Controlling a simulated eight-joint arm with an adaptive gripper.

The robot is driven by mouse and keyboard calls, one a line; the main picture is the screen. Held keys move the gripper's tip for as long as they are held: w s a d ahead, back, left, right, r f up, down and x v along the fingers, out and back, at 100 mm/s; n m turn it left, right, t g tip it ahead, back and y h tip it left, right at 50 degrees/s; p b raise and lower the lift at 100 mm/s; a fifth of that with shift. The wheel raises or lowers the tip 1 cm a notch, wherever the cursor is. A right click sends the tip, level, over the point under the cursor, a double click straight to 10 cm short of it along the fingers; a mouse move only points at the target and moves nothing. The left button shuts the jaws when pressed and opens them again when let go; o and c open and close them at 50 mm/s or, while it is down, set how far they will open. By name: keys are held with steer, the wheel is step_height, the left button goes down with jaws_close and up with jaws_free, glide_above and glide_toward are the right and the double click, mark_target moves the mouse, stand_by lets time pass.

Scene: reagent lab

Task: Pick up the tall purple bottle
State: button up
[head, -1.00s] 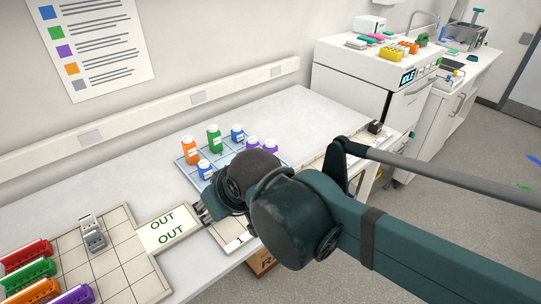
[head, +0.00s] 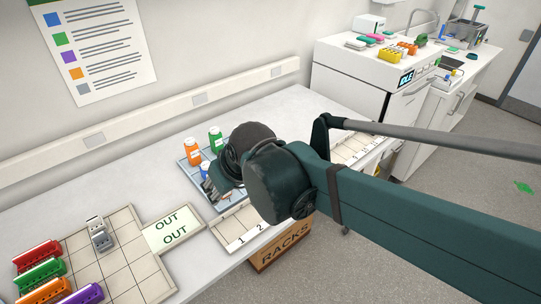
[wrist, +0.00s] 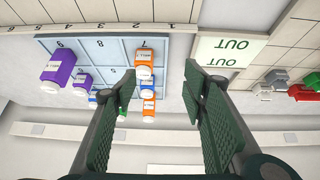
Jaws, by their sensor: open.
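A large purple bottle (wrist: 58,68) with a white cap is in the left of the wrist view, on the numbered blue tray (wrist: 113,50). A smaller-looking purple bottle (wrist: 83,81) is beside it. In the head view, my arm hides both purple bottles. My gripper (wrist: 160,88) is open and empty, its fingers wide apart, to the right of the purple bottles in the wrist view. In the head view, my gripper (head: 211,188) is over the front left part of the tray (head: 222,207).
Orange (head: 192,151), green (head: 215,140) and blue (head: 204,169) bottles stand on the tray's left part. An OUT sign (head: 170,232) and a rack board with a grey rack (head: 98,237) and coloured racks (head: 38,254) lie left.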

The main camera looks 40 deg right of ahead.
steer(key=w+d+g+p, duration=0.1)
steer(key=w+d+p, duration=0.2)
steer(key=d+p, duration=0.5)
steer(key=w+d+p, duration=0.4)
steer(key=d+p, duration=0.5)
steer(key=d, duration=0.8)
steer(key=shift+r+g, duration=0.15)
steer(key=shift+g, duration=0.25)
steer(key=shift+x, duration=1.25)
steer(key=shift+x, duration=2.6)
steer(key=shift+s, duration=0.1)
